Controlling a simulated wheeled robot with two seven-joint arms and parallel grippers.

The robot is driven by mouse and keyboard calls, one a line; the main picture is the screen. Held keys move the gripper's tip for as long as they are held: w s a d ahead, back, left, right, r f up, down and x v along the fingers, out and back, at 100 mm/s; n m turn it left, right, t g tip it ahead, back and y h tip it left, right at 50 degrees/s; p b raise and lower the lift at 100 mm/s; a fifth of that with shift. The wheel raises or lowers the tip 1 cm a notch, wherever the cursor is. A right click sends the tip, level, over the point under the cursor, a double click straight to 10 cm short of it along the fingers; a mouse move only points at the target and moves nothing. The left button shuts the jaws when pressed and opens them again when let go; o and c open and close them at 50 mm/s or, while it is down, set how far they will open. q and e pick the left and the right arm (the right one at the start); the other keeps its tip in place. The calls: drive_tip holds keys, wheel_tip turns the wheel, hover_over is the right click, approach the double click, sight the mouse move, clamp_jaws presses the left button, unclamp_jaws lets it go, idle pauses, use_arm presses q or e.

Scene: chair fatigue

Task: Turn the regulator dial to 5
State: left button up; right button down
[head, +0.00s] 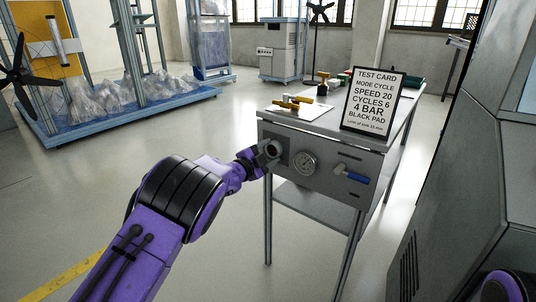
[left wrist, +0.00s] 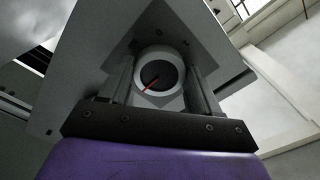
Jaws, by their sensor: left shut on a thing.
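The regulator dial (head: 272,149) is on the front panel of the grey bench (head: 330,195), left of a round pressure gauge (head: 305,163). My left gripper (head: 263,154) reaches it from the left and is shut on it. In the left wrist view, the dial (left wrist: 163,66) is a light ring with a dark centre and a red pointer aimed down and left. The left gripper's fingers (left wrist: 162,82) lie on both sides of it. The numbers around the dial cannot be read. The gauge reading is too small to tell. My right gripper is not in view.
A test card (head: 373,100) stands on the bench top and reads "4 BAR", among other lines. A blue-handled lever (head: 350,176) sticks out right of the gauge. Brass-coloured parts (head: 292,103) lie on the top. A large grey cabinet (head: 480,150) stands close at right. Open floor lies left.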

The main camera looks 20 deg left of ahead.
use_arm(q)
drive_tip(key=shift+f, duration=0.1)
drive_tip(key=o, duration=1.1)
drive_tip(key=shift+c, duration=0.2)
drive_tip(key=p+v, duration=0.1)
drive_tip(key=v, duration=0.9)
drive_tip(key=shift+s, duration=0.3)
drive_tip(key=shift+a, duration=0.1)
